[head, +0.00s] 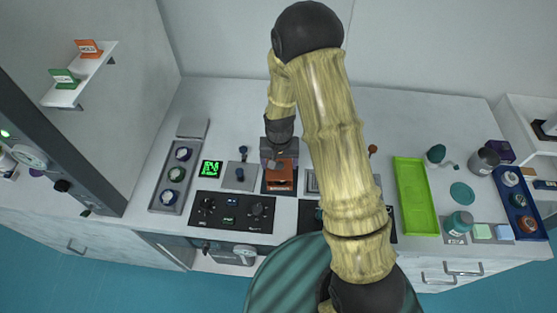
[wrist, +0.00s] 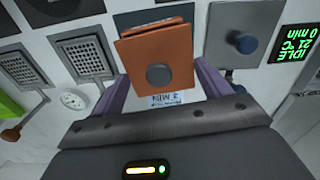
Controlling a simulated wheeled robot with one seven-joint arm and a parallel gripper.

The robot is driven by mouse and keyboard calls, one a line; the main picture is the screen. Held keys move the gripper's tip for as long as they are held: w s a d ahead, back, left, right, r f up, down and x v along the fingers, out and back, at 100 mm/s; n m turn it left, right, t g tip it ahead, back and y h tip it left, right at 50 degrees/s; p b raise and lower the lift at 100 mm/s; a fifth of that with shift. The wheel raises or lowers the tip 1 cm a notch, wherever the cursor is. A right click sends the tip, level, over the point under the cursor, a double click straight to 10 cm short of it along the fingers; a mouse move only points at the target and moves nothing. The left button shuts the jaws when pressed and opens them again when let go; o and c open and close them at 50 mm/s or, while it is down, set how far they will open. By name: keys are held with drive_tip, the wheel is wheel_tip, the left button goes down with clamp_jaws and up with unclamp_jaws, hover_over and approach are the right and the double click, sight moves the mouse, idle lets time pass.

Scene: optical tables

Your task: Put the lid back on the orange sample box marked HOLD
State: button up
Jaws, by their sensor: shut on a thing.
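My gripper (head: 279,160) points down over the middle of the bench in the head view. In the wrist view its two purple fingers (wrist: 160,70) stand on either side of an orange square lid (wrist: 172,50) with a dark round knob, and are shut on it. A second orange edge shows along the lid's far side; I cannot tell whether that is the box under it. In the head view the orange piece (head: 282,174) shows just below my gripper, over a dark plate. I cannot read HOLD on it.
An orange tag (head: 88,48) and a green tag (head: 65,78) stand on the left wall shelf. A knobbed plate (head: 240,175) and a green display (head: 212,169) are left of my gripper. A black panel (head: 231,212) lies in front. A lime tray (head: 416,195) is right.

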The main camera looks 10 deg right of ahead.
drive_tip(key=shift+w+d+f+b, duration=0.1)
drive_tip(key=shift+d+f+b, duration=0.1)
drive_tip(key=shift+f+b, duration=0.8)
drive_tip(key=shift+a+f, duration=0.1)
drive_tip(key=shift+f, duration=0.4)
drive_tip(key=shift+f, duration=0.15)
idle(1.2)
drive_tip(key=o, duration=1)
drive_tip(key=shift+r+p, duration=2.65)
drive_tip(key=shift+r, duration=0.9)
